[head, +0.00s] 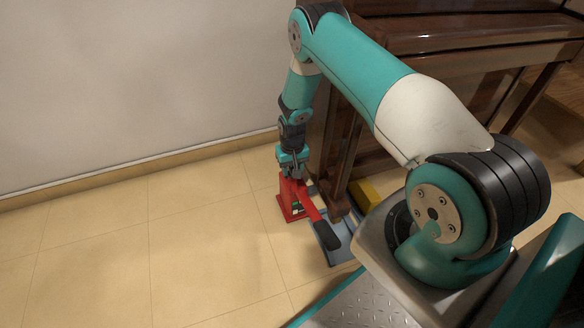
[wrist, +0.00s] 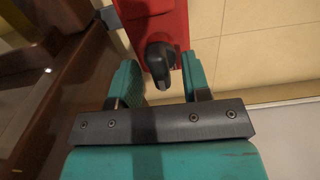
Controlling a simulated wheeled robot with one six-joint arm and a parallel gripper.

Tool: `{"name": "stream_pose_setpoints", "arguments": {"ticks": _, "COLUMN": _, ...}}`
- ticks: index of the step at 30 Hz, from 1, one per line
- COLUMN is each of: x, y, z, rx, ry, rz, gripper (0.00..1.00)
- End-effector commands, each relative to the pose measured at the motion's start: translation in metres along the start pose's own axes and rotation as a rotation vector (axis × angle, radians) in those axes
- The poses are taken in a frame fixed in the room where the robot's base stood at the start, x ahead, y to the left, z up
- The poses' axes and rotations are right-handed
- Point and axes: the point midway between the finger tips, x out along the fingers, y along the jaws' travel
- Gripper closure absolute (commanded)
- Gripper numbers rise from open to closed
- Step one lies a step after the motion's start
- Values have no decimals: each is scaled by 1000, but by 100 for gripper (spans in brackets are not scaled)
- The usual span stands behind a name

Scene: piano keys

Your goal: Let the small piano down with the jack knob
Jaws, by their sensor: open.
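The red jack (head: 290,198) stands on the floor beside the piano's left end, with a black-gripped lever (head: 326,236) sloping down toward the front right. The jack's red body (wrist: 150,28) also shows in the wrist view, with the black knob (wrist: 160,58) on it. My gripper (wrist: 164,82) is open, its two teal fingers to either side of the knob's near end; I cannot tell if they touch it. In the head view my gripper (head: 291,165) is just above the jack and hides the knob. The brown piano (head: 440,40) stands at the right.
A blue-grey plate (head: 342,250) lies on the floor by the lever. A yellow block (head: 366,193) is by the piano leg (head: 340,165). The wall (head: 130,90) is behind. The tiled floor to the left is clear.

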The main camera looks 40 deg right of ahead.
Motion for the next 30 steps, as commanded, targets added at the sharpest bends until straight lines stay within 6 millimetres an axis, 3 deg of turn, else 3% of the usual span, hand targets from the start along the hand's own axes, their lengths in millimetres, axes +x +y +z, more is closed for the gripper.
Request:
{"name": "stream_pose_setpoints", "arguments": {"ticks": 5, "x": -27, "y": 0, "z": -1, "rx": 0, "ry": 2, "rz": 0, "gripper": 56}}
{"name": "stream_pose_setpoints", "arguments": {"ticks": 19, "x": -142, "y": 0, "z": -1, "rx": 0, "ry": 2, "rz": 0, "gripper": 56}}
{"name": "stream_pose_setpoints", "arguments": {"ticks": 24, "x": -165, "y": 0, "z": 0, "rx": 0, "ry": 0, "rz": 0, "gripper": 56}}
{"name": "stream_pose_setpoints", "arguments": {"ticks": 30, "x": -173, "y": 0, "z": 0, "rx": 0, "ry": 0, "rz": 0, "gripper": 56}}
